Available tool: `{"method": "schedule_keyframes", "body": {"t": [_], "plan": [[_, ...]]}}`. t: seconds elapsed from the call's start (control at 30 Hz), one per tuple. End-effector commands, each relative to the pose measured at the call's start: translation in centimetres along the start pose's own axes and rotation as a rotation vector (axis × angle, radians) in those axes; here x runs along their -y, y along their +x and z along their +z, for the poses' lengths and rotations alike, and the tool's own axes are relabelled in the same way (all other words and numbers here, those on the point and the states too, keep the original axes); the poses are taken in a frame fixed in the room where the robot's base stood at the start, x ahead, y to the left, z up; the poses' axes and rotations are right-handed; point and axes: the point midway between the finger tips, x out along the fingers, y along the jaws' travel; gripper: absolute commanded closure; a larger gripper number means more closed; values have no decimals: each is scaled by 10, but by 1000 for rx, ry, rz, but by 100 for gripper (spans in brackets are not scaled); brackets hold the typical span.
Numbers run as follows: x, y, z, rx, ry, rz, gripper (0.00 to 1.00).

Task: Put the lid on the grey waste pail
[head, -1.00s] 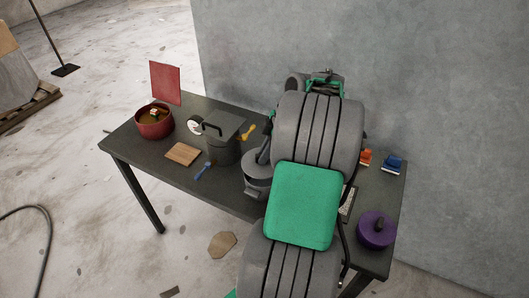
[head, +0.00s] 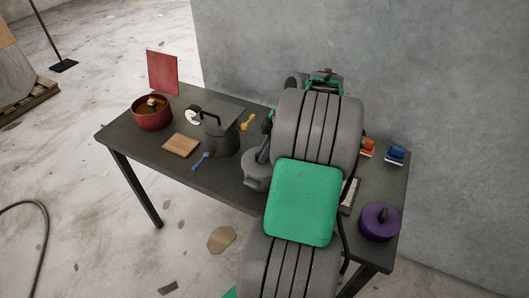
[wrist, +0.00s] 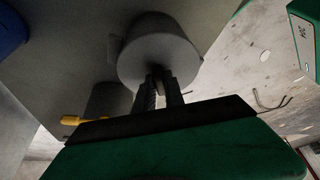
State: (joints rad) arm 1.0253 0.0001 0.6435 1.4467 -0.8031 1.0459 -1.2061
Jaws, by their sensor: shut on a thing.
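The grey waste pail (head: 256,183) stands on the dark table, partly hidden behind my arm in the head view. A round grey lid (head: 253,158) is at its top; I cannot tell whether it is seated or slightly above. In the wrist view, the round grey lid (wrist: 158,58) is just beyond my gripper (wrist: 161,80), with the pail mostly hidden behind it. My gripper is shut on the lid's grip at about its middle. In the head view, my arm hides most of the gripper.
A dark pot (head: 222,140) with a black handle stands left of the pail. A purple lidded pot (head: 380,221) is near the right edge.

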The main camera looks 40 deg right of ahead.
Motion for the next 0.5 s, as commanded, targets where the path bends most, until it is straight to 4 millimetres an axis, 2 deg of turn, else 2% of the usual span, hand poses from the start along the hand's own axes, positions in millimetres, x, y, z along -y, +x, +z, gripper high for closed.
{"method": "schedule_keyframes", "body": {"t": [0.33,0.37,0.5], "plan": [[0,0,2,0,0,0,100],[0,0,2,0,0,0,85],[0,0,2,0,0,0,73]]}}
